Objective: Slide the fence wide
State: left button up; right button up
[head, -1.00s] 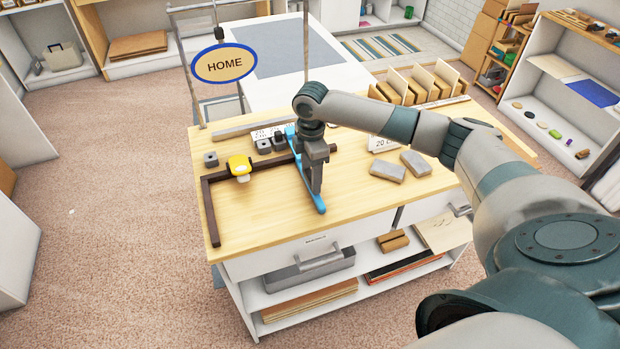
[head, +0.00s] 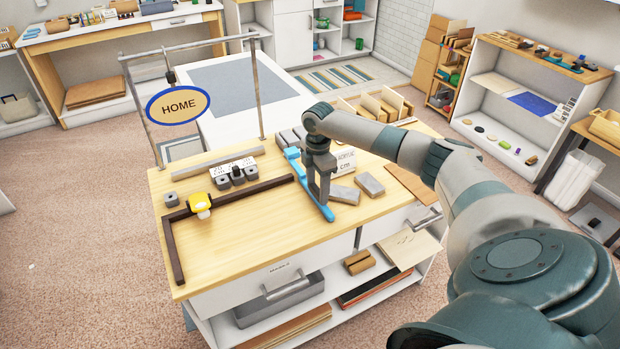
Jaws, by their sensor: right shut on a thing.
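The fence is a long light-blue bar (head: 293,154) lying front to back across the wooden worktop. My right gripper (head: 323,196) points down and is shut on it, hiding its middle. A dark L-shaped rail (head: 240,192) lies to the left, its right end close to the fence; I cannot tell whether they touch. A yellow-topped block (head: 200,201) sits at the rail, well left of the fence. My left gripper is out of view.
Small dark blocks (head: 237,177) and a number card stand behind the rail. Grey blocks (head: 369,184) lie just right of the fence, with a white sign (head: 345,160) behind. A HOME sign (head: 178,104) hangs at back left.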

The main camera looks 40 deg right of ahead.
jog(key=shift+d+r, duration=0.1)
jog(key=shift+d, duration=0.15)
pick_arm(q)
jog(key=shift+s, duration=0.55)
pick_arm(e)
jog(key=o, duration=1.5)
jog(key=shift+s, duration=0.1)
jog(key=shift+r, duration=0.1)
jog(key=shift+r+b, duration=0.35)
jog(key=shift+r, duration=0.3)
pick_arm(q)
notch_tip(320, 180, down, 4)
jog(key=b, duration=0.3)
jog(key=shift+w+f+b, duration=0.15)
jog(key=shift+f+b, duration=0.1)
jog(key=shift+b, duration=0.15)
pick_arm(e)
notch_tip(320, 180, up, 16)
jog(key=shift+d+f, duration=0.1)
jog(key=shift+f, duration=0.05)
